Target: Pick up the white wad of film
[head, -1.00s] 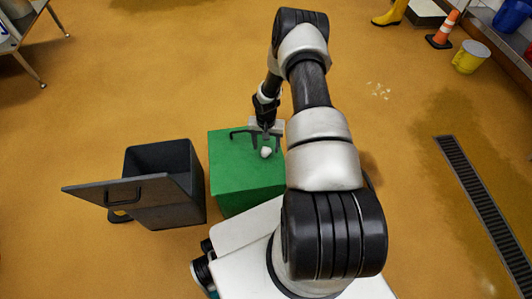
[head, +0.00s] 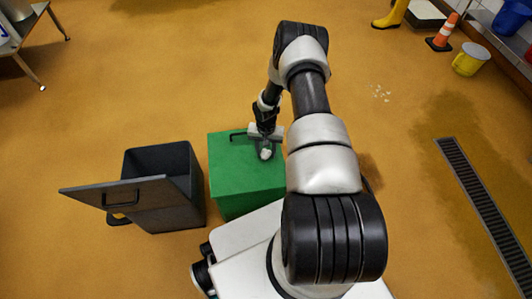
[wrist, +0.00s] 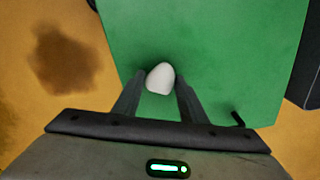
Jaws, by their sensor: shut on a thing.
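The white wad of film (head: 265,154) is a small, rounded white lump at the top of the green box (head: 240,188). In the wrist view the wad (wrist: 160,77) sits between the fingertips of my gripper (wrist: 160,85), with both fingers against its sides. My gripper (head: 265,150) is shut on the wad in the head view, just over the box top. I cannot tell whether the wad still touches the green surface.
A dark grey bin (head: 180,215) with its lid (head: 118,192) tilted open stands left of the green box. A dark handle (head: 238,136) lies on the box top. A floor drain (head: 485,205) and a yellow bucket (head: 468,60) are at right. The orange floor around is mostly clear.

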